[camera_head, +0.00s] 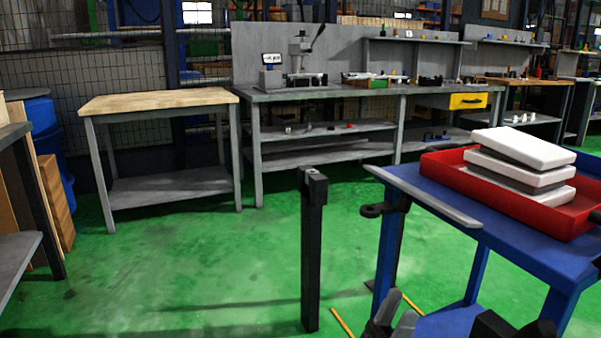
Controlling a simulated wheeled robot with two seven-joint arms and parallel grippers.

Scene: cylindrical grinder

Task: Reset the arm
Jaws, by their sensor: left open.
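My left gripper (399,306) shows at the bottom edge, right of the middle. Its two grey-black fingertips stand apart with nothing seen between them, so it is open. It is in front of the blue table (440,210) and low in the picture. Most of my left arm is out of the frame. A dark shape at the bottom edge farther right is cut off, and I cannot tell what it is. My right gripper is not seen.
A red tray (450,172) with stacked white and grey blocks (522,147) stands on the blue table. A black post (314,250) stands on the green floor. A wood-topped table (158,101) and grey workbench (330,91) stand behind. Floor at left-centre is clear.

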